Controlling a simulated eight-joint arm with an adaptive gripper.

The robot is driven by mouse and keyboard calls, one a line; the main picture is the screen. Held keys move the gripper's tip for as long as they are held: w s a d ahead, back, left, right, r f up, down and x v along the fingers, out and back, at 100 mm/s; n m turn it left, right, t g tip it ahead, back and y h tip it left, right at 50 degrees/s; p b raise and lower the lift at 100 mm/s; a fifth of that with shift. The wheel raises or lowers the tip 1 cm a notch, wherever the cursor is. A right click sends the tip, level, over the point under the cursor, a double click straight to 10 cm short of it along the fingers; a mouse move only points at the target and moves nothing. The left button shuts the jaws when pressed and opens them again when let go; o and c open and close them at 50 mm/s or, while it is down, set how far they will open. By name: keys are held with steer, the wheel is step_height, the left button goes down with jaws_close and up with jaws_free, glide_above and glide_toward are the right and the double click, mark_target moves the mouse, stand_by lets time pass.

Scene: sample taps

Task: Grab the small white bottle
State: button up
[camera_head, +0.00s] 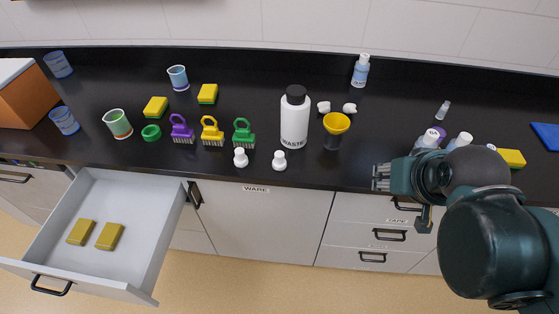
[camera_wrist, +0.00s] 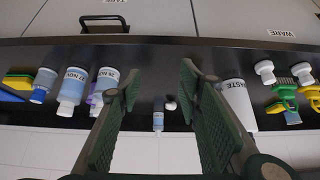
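Several things could be the small white bottle. One with a blue label (camera_head: 361,72) stands upright at the back of the counter; a labelled bottle also shows between my fingers, farther off, in the wrist view (camera_wrist: 158,122). Two short white bottle-like pieces (camera_head: 240,158) (camera_head: 279,161) stand near the front edge. White-capped labelled bottles (camera_head: 462,141) (camera_wrist: 72,88) stand at right, partly hidden by my arm in the head view. My gripper (camera_head: 380,178) is open and empty near the counter's front edge, right of the yellow-topped cup. Its fingers are wide apart in the wrist view (camera_wrist: 158,85).
A large white WASTE bottle (camera_head: 295,118) and a yellow-topped dark cup (camera_head: 335,130) stand left of my gripper. Brushes (camera_head: 212,132), sponges (camera_head: 155,107) and cups (camera_head: 117,124) are farther left. An open drawer (camera_head: 140,215) juts out at lower left.

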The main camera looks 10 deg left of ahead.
stand_by(0.3)
steer(key=w+a+n+p, duration=0.1)
steer(key=n+g+p, duration=0.7)
steer(key=n+p, duration=1.1)
steer(key=n, duration=0.2)
glide_toward(280, 155)
steer(key=shift+w+d+f, duration=0.25)
steer(key=shift+d+f, duration=0.4)
steer(key=shift+f, duration=0.15)
steer(key=shift+s+a+f+n+p, duration=0.1)
steer(key=shift+a+f+n+p, duration=0.2)
steer(key=shift+a+f, duration=0.25)
steer(key=shift+a, duration=0.1)
steer(key=shift+f, duration=1.2)
steer(key=shift+f, duration=0.1)
